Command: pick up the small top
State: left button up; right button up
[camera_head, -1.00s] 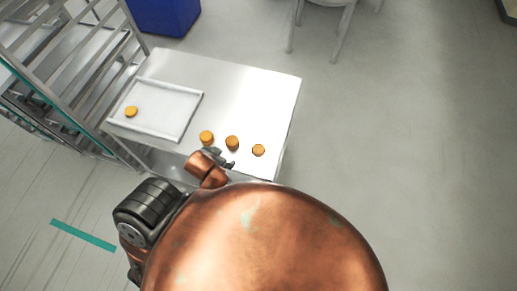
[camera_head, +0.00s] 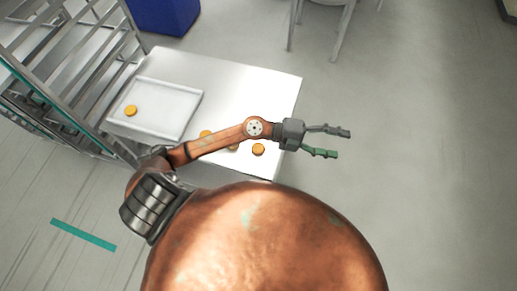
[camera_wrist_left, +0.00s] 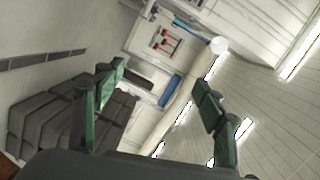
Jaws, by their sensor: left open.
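Several small orange-brown rounds are in the head view, and I cannot tell which is the small top. One round (camera_head: 258,150) lies bare near the table's right end. Another round (camera_head: 206,134) is partly hidden by my left arm, and a third (camera_head: 232,148) between them is mostly hidden under it. One more round (camera_head: 131,111) sits on the tray. My left gripper (camera_head: 338,143) is open and empty, out past the table's right edge with its fingers pointing right. In the left wrist view its open fingers (camera_wrist_left: 160,80) show nothing between them.
The pale tray (camera_head: 187,117) lies on the left of the metal table (camera_head: 270,90). A wheeled rack (camera_head: 62,75) stands to the left, a blue bin (camera_head: 165,15) behind. A grey stool or chair (camera_head: 340,35) is at the back. Floor on the right is clear.

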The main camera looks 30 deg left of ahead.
pick_arm(q)
notch_tip(320, 180, down, 7)
jog(key=s+m+g+y, duration=0.2)
jog(key=g+y, duration=0.4)
jog(key=y, duration=0.9)
send_over(258, 148)
jog(key=w+d, duration=0.1)
notch_tip(258, 148, down, 15)
jog(key=shift+d, duration=0.1)
jog(key=shift+s+a+f+y, duration=0.1)
jog(key=shift+a+f+y, duration=0.1)
jog(key=shift+f, duration=0.4)
jog(key=shift+a+f+y, duration=0.1)
jog(key=shift+a+f, duration=0.1)
jog(key=shift+f, duration=0.35)
jog(key=f, duration=0.1)
jog(key=f+p, duration=0.1)
jog(key=f, duration=0.1)
jog(key=f+p, duration=0.1)
jog(key=f, duration=0.1)
jog(key=shift+s+a, duration=0.2)
jog(key=shift+s, duration=0.1)
jog(key=shift+f, duration=0.25)
pick_arm(e)
notch_tip(258, 148, up, 2)
jog(key=shift+r, duration=0.1)
pick_arm(q)
jog(key=shift+c, duration=0.6)
